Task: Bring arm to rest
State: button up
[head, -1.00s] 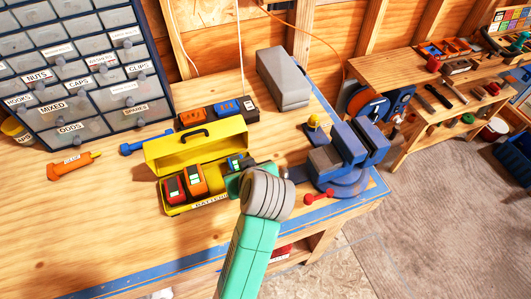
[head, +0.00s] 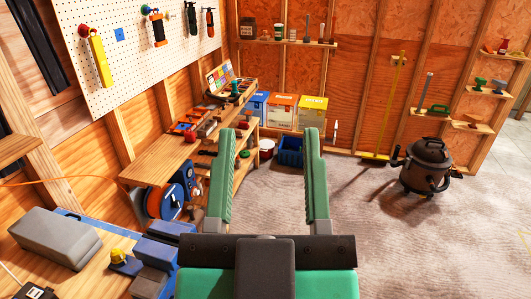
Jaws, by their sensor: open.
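My gripper (head: 272,178) is in the lower middle of the head view. Its two green fingers point away from me and stand wide apart. Nothing is between them, and the floor and a blue bin show through the gap. The gripper is raised in front of the camera, to the right of the near workbench (head: 95,272). It appears clear of everything around it.
A blue vise (head: 155,255) and a grey box (head: 55,238) stand on the near bench at lower left. A second bench (head: 165,158) with tools runs along the left wall. A dark shop vacuum (head: 427,170) stands at right. The floor (head: 365,240) between is open.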

jog(key=shift+s+d+r+t+h, duration=0.3)
jog(key=shift+s+d+r+h, duration=0.1)
jog(key=shift+s+d+r, duration=0.2)
notch_tip(320, 180, up, 8)
jog(key=p, duration=0.8)
jog(key=shift+a+m, duration=0.2)
jog(key=shift+m, duration=0.1)
jog(key=shift+w, duration=0.1)
dwell(0.8)
